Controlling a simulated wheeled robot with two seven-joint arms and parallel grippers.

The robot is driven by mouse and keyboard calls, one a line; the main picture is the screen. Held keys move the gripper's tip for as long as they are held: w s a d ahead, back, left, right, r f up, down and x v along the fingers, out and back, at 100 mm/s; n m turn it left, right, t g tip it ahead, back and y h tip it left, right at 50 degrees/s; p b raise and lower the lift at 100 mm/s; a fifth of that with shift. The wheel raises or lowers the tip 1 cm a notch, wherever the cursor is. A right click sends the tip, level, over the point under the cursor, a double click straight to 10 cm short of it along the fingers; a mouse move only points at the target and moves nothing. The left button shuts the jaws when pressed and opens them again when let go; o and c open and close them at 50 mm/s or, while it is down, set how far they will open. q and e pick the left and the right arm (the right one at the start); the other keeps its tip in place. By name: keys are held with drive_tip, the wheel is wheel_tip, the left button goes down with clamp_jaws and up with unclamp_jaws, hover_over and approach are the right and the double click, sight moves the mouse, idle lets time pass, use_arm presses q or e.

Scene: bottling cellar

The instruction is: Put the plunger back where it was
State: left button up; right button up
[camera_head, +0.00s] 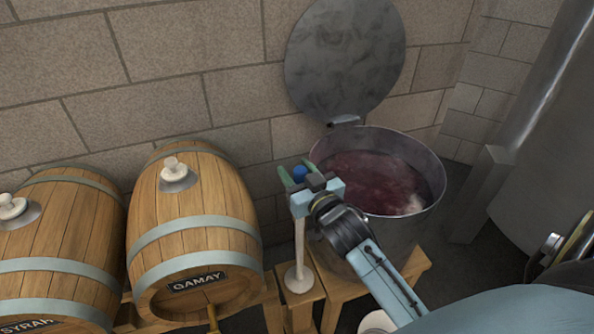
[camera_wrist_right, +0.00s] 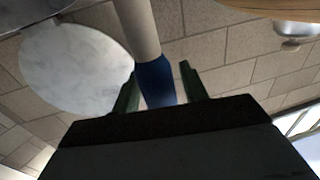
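The plunger stands upright in the head view, with a pale shaft (camera_head: 299,243), a blue grip at its top (camera_head: 300,172) and a round pale disc foot (camera_head: 299,279). The foot appears to rest on a small wooden stand (camera_head: 301,297). My right gripper (camera_head: 297,174) is at the top of the plunger, its green fingers on either side of the blue grip. In the right wrist view the blue grip (camera_wrist_right: 156,83) is between the fingers, with a narrow gap on the right; the left finger looks close to it or touching. My left gripper is out of view.
An open metal vat (camera_head: 432,205) of dark red liquid stands just right of the plunger, its round lid (camera_head: 345,60) raised against the wall. The Gamay barrel (camera_head: 190,225) and Syrah barrel (camera_head: 60,245) lie to the left. A large steel tank (camera_head: 550,170) is at the right.

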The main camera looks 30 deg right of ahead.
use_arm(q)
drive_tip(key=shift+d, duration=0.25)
use_arm(e)
drive_tip(key=shift+o, duration=0.3)
drive_tip(key=shift+r, duration=0.1)
drive_tip(key=shift+s, duration=0.15)
drive_tip(key=shift+s+a, duration=0.5)
drive_tip(key=shift+s, duration=5.35)
drive_tip(key=s+a+f+n+g+y, duration=0.1)
drive_tip(key=s+a+f+g, duration=0.2)
drive_tip(key=f, duration=1.2)
drive_tip(key=s+f+g+y, duration=0.1)
drive_tip(key=s+f+g, duration=0.3)
drive_tip(key=f, duration=1.2)
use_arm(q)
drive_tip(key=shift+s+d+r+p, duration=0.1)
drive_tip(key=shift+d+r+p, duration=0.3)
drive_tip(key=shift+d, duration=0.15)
use_arm(e)
drive_tip(key=s+d+f+n+g, duration=0.1)
drive_tip(key=s+f+g, duration=0.4)
drive_tip(key=s+f, duration=0.5)
drive_tip(key=s+d+f+n+g, duration=0.1)
drive_tip(key=s+f+g, duration=0.4)
drive_tip(key=s+f, duration=0.5)
drive_tip(key=s, duration=0.5)
drive_tip(key=shift+s+d+n+h, duration=0.2)
drive_tip(key=shift+s+n+h, duration=0.1)
drive_tip(key=shift+s+h, duration=0.1)
